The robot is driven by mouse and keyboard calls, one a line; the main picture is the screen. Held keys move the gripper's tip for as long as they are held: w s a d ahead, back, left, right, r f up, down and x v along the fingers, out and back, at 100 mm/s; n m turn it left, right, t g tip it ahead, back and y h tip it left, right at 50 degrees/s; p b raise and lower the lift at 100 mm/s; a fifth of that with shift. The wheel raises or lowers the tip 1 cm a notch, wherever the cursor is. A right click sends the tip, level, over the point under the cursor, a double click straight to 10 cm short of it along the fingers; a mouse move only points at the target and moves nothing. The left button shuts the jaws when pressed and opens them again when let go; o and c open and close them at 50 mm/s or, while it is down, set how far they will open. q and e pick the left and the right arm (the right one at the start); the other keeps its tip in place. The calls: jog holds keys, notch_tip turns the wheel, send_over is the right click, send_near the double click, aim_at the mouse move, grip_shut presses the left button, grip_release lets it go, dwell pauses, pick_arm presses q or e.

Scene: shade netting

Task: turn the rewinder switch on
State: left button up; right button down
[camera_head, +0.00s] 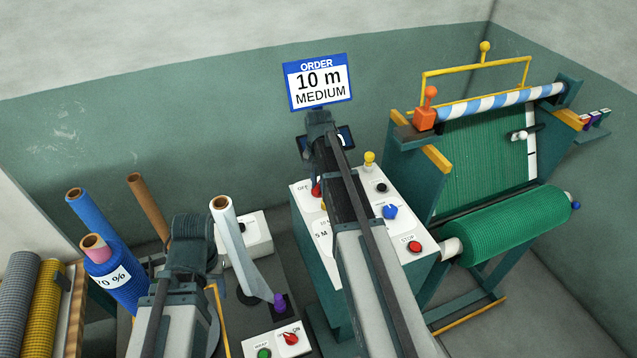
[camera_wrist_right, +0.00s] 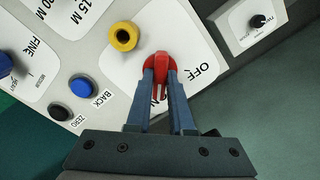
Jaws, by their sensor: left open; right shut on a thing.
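The rewinder switch (camera_wrist_right: 160,66) is a red knob on the white control panel (camera_head: 420,238), with OFF printed beside it. The other label is mostly covered by my fingers. In the head view the red switch (camera_head: 316,189) shows beside my right arm. My right gripper (camera_wrist_right: 160,80) is shut on the knob, one finger on each side. In the head view its fingers are hidden, and only its wrist shows above the panel. My left gripper (camera_head: 190,240) is at lower left, away from the panel, open; its fingertips are hidden.
The panel also has a blue knob (camera_head: 390,212) and a red stop button (camera_head: 414,247). The rewinder with green netting (camera_head: 510,225) stands at right. Rolls (camera_head: 120,285) and a small switch box (camera_head: 278,342) are near my left arm.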

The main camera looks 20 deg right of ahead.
aim_at(318, 185)
jog(key=c, duration=0.8)
grip_release()
notch_tip(318, 185, up, 14)
jog(key=p, duration=1.3)
jog(key=shift+p, duration=0.4)
jog(key=shift+f, duration=0.15)
